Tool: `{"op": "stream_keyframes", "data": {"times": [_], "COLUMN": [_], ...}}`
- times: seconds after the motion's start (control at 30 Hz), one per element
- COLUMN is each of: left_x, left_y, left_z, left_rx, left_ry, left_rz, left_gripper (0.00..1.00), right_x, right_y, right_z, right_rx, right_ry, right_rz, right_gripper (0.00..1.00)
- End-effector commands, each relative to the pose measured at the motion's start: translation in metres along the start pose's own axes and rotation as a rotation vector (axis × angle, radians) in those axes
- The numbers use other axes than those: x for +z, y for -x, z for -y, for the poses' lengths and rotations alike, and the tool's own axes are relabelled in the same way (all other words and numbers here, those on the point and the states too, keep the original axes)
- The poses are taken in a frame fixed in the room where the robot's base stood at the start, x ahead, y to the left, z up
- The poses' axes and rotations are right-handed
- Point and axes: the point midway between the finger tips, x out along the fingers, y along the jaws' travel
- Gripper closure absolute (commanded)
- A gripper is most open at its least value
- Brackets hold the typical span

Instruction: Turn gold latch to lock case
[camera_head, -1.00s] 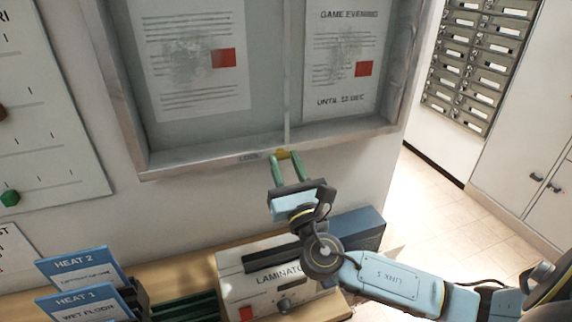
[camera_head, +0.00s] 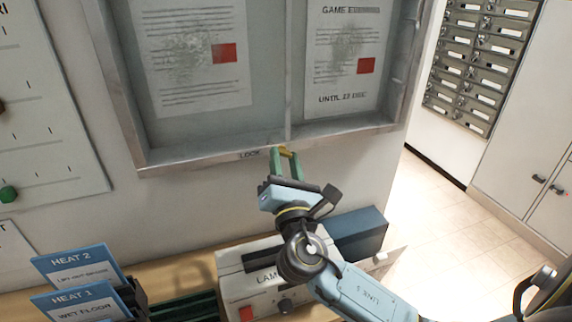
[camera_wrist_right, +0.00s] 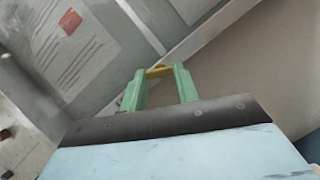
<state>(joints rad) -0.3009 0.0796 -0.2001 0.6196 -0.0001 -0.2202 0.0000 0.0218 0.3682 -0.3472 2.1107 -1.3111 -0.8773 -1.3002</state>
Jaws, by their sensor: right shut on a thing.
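The glass-fronted notice case (camera_head: 215,158) hangs on the wall, with a grey metal frame and two posters inside. The gold latch (camera_head: 285,152) sits on its lower frame, just right of the "LOCK" label (camera_head: 250,155). My right gripper (camera_head: 287,155) reaches up from below, its green fingers closed on the latch. In the right wrist view the gold latch (camera_wrist_right: 159,72) shows between the two green fingertips (camera_wrist_right: 160,78). The fingers partly hide the latch, so its exact angle is hard to tell. My left gripper is not in view.
A laminator (camera_head: 265,295) stands on the wooden shelf below my right gripper, with a blue-grey box (camera_head: 355,240) behind it. Blue "HEAT" cards (camera_head: 75,270) stand at the lower left. Wall mailboxes (camera_head: 475,65) are at the upper right, beyond open floor.

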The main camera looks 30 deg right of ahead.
Motion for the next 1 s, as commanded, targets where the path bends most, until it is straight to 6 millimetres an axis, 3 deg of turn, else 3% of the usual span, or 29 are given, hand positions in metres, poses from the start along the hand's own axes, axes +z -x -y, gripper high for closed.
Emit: {"op": "stream_keyframes", "data": {"times": [0.47, 1.0], "left_x": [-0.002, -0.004], "left_y": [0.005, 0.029], "left_z": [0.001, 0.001], "left_rx": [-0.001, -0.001], "left_ry": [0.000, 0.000], "left_rz": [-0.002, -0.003], "left_gripper": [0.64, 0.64], "right_x": [0.002, 0.005], "right_y": [-0.001, -0.002], "right_z": [-0.005, -0.008], "right_rx": [-0.178, -0.355], "right_ry": [-0.426, -0.852], "right_rz": [0.000, 0.001], "right_gripper": [0.92, 0.92]}}
